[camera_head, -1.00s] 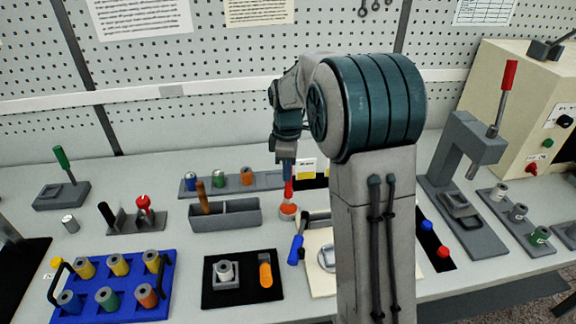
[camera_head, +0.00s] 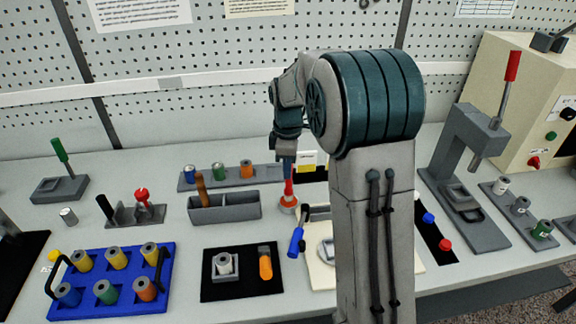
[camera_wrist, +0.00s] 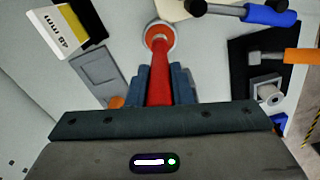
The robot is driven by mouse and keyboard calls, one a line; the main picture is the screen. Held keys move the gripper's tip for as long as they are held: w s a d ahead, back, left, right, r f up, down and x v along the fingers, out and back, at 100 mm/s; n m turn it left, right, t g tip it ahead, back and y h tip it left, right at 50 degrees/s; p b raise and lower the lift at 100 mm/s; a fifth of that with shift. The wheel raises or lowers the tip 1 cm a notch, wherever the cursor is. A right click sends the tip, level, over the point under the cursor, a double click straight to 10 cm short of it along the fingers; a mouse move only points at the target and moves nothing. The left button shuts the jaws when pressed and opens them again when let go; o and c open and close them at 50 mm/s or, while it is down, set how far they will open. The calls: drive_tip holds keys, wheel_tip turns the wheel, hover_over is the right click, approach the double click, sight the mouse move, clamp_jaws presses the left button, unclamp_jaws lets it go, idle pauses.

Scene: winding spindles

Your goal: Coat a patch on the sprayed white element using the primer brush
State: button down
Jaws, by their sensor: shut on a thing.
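My gripper (camera_head: 288,174) is shut on the red handle of the primer brush (camera_head: 288,188), which points down. The brush also shows in the wrist view (camera_wrist: 160,85), between the blue fingers. Its lower end is at a round pot with a pale rim (camera_head: 289,208), also in the wrist view (camera_wrist: 160,27); the bristles cannot be made out. The white element (camera_head: 224,263) stands upright in a grey holder on a black mat (camera_head: 242,288), nearer the front than the pot. It shows at the right in the wrist view (camera_wrist: 267,92).
An orange-handled tool (camera_head: 265,265) lies on the same mat. A grey tray (camera_head: 232,210) is left of the pot; a blue rack (camera_head: 128,311) stands front left. My arm hides part of the bench.

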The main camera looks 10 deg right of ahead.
drive_tip(key=shift+f+b, duration=0.3)
drive_tip(key=shift+f, duration=0.25)
idle(1.2)
drive_tip(key=shift+r+p, duration=2.65)
drive_tip(key=shift+r, duration=0.95)
drive_tip(key=shift+s+f, duration=0.1)
